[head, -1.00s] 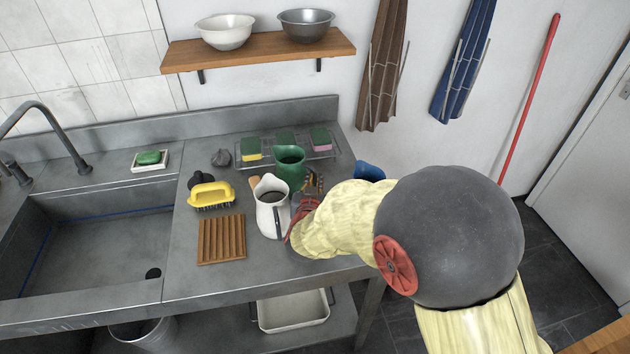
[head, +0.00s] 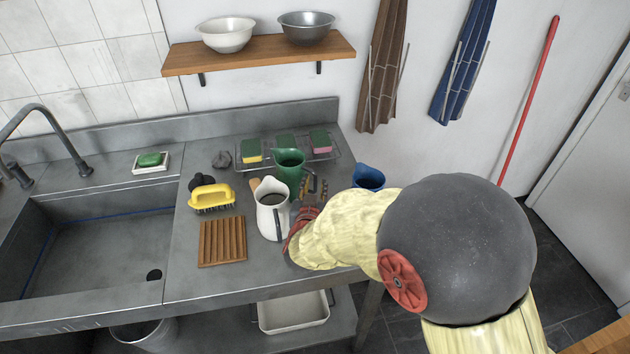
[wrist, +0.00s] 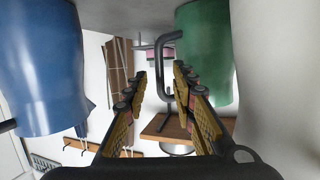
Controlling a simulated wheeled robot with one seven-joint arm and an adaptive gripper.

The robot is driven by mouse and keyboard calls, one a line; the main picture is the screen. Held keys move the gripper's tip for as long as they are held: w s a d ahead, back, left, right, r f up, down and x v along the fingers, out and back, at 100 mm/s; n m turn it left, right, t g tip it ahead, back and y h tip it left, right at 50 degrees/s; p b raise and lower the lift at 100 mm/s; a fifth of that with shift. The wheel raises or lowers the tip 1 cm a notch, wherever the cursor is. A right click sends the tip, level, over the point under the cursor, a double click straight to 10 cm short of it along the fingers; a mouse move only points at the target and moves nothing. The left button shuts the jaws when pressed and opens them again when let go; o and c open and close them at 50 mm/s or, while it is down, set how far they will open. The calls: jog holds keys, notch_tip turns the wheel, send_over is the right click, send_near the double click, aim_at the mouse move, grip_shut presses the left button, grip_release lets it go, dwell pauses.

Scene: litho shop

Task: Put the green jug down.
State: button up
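The green jug (head: 289,168) stands upright on the steel counter, in front of the wire rack and behind the white jug. In the wrist view the green jug (wrist: 205,60) is at the upper right, its dark handle (wrist: 163,75) pointing towards my gripper. My gripper (head: 317,188) is beside it on the handle side. In the wrist view my gripper (wrist: 159,75) has its two fingers apart, with the handle showing between the fingertips and a gap on each side. I cannot tell how deep the handle sits between them. Part of the fingers is hidden by my arm in the head view.
The white jug (head: 271,212) stands close on the left of my gripper, and the blue jug (head: 368,177) on the right. A wire rack with sponges (head: 320,144) is behind. A yellow brush (head: 211,197) and a wooden slatted rack (head: 222,242) lie left, near the sink (head: 95,262).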

jog(key=p+v, duration=0.2)
jog(key=v, duration=0.7)
jog(key=shift+s+p, duration=0.35)
jog(key=shift+r, duration=0.15)
jog(key=s+d+r+n+g+y, duration=0.1)
jog(key=s+d+r+g+y, duration=0.15)
jog(key=r, duration=0.25)
jog(key=s+d+r+g+y, duration=0.1)
jog(key=d+r+g+y, duration=0.15)
jog(key=r, duration=0.25)
jog(key=s+d+r+g+h, duration=0.2)
jog(key=s+d+g+h, duration=0.2)
jog(key=s+d, duration=1.4)
jog(key=s, duration=0.3)
jog(key=shift+d+m+h, duration=0.3)
jog(key=shift+d+h, duration=0.1)
